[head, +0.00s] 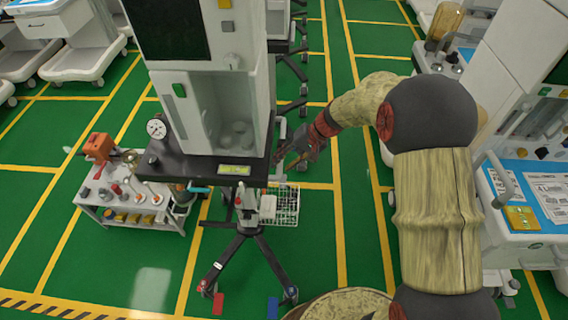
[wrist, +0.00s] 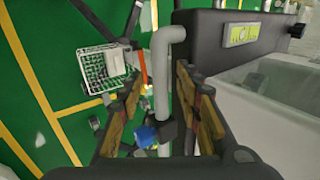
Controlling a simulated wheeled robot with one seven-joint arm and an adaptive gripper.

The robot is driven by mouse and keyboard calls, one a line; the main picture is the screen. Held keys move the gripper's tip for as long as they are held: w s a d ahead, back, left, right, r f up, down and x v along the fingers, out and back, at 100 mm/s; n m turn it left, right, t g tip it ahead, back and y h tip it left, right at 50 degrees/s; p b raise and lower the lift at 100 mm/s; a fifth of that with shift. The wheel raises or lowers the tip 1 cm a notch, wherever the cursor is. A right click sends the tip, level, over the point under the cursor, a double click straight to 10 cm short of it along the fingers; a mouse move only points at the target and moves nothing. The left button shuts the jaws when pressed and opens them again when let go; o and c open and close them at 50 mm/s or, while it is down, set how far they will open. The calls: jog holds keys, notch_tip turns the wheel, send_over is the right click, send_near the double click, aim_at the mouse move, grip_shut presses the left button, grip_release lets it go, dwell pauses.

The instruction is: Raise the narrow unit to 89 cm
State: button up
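The narrow unit (head: 175,162) has a black shelf carrying a tall white cabinet. It stands on a central column over a wheeled base with black legs. A yellow-green display label (head: 235,170) is on the shelf's front edge; it also shows in the wrist view (wrist: 241,35). A bent grey bar (wrist: 161,75) rises beside the shelf. My gripper (head: 291,155) is at the shelf's right side. In the wrist view its fingers (wrist: 162,108) stand apart on either side of the bar. They look clear of it; contact is hard to judge. The label's digits are unreadable.
A wire basket (head: 283,206) hangs on the column, below my gripper. Red (head: 218,304) and blue (head: 272,307) pedals are at the base. A low trolley (head: 130,205) with bottles stands left. A blue-topped cart (head: 535,185) is right. Green floor lies between.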

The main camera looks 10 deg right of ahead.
jog(key=shift+c, duration=1.3)
grip_shut()
